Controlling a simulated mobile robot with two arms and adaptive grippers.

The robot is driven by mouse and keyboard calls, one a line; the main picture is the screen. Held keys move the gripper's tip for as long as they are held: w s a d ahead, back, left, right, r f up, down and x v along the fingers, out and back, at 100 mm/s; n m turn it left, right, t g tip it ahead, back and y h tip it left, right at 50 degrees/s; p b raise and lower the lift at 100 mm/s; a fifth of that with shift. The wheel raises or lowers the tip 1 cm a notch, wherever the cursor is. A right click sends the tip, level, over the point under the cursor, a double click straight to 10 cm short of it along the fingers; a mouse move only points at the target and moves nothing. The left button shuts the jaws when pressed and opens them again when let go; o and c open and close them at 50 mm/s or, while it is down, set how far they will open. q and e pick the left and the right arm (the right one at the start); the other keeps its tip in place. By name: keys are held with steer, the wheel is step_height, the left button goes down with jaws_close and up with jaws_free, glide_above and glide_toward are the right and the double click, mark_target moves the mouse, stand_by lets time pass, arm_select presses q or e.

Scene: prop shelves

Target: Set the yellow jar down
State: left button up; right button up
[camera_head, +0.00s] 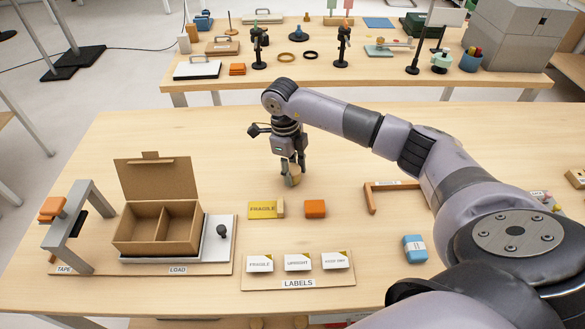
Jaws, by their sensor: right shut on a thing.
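The yellow jar (293,180) is small and tan-yellow in the camera_head view, and much of it is hidden by the fingers. My right gripper (292,170) reaches in from the right, points down and is shut on the jar. The jar is low over the middle of the near table (365,265), behind the orange block. I cannot tell whether its base touches the table top. My left gripper is not in view.
An open cardboard box (156,228) stands on the LOAD board at the left, beside a tape stand (75,225). A yellow FRAGILE block (264,210), an orange block (315,208), a labels board (297,277) and a blue item (415,249) lie nearer. The table's back left is clear.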

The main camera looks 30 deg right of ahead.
steer(key=shift+f, duration=0.2)
steer(key=o, duration=1.2)
steer(key=shift+r, duration=0.1)
steer(key=shift+r, duration=0.25)
steer(key=shift+w+r, duration=0.15)
steer(key=shift+r, duration=0.15)
step_height(320, 180, up, 11)
steer(key=w+b, duration=0.1)
steer(key=shift+a+b, duration=0.35)
steer(key=shift+b, duration=0.05)
